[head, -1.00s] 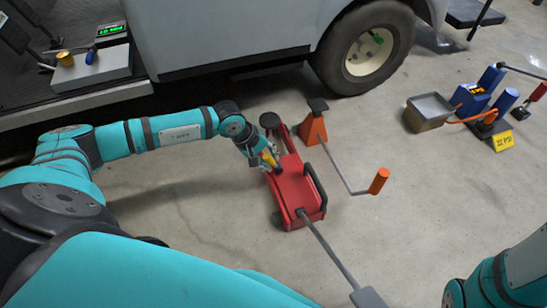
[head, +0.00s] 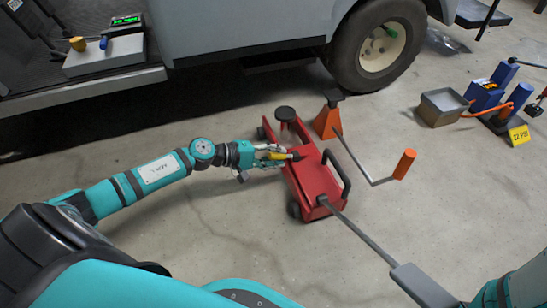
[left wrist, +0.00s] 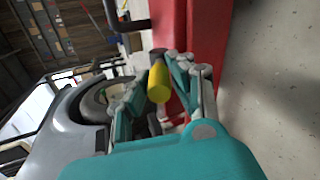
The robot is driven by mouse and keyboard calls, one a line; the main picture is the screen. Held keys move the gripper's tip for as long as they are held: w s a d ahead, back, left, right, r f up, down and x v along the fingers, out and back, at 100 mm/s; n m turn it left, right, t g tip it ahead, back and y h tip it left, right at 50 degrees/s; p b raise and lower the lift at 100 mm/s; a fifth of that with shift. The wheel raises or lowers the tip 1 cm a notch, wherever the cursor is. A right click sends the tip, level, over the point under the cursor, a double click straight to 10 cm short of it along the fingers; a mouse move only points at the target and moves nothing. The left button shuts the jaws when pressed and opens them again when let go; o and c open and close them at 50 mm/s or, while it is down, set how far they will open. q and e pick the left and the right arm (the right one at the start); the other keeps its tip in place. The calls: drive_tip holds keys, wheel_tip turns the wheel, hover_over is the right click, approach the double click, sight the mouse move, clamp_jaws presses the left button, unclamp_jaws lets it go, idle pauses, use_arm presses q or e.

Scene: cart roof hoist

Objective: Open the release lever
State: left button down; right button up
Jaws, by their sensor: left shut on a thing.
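The red floor jack (head: 316,178) stands on the concrete beside the vehicle, with a round black saddle (head: 286,113) at its far end. Its yellow release lever (head: 282,156) sticks out to the left over the jack's side. My left gripper (head: 270,156) reaches in from the left and is shut on the lever. In the left wrist view the yellow lever (left wrist: 158,82) lies between the two fingers, against the red jack body (left wrist: 205,40). My right gripper is outside the views; only part of that arm shows at lower right.
An orange stand (head: 327,120) and a crank with an orange grip (head: 404,164) are right of the jack. The jack's long grey handle (head: 360,236) runs toward lower right. The vehicle wheel (head: 378,45) is behind. A metal tray (head: 443,108) sits farther right.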

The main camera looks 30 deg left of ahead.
use_arm(q)
drive_tip(key=shift+f, duration=0.2)
idle(0.4)
drive_tip(key=c, duration=1.1)
unclamp_jaws()
drive_tip(key=shift+s+a+r, duration=0.1)
drive_tip(key=v, duration=1.1)
drive_tip(key=shift+s+a, duration=0.25)
drive_tip(key=shift+s, duration=0.15)
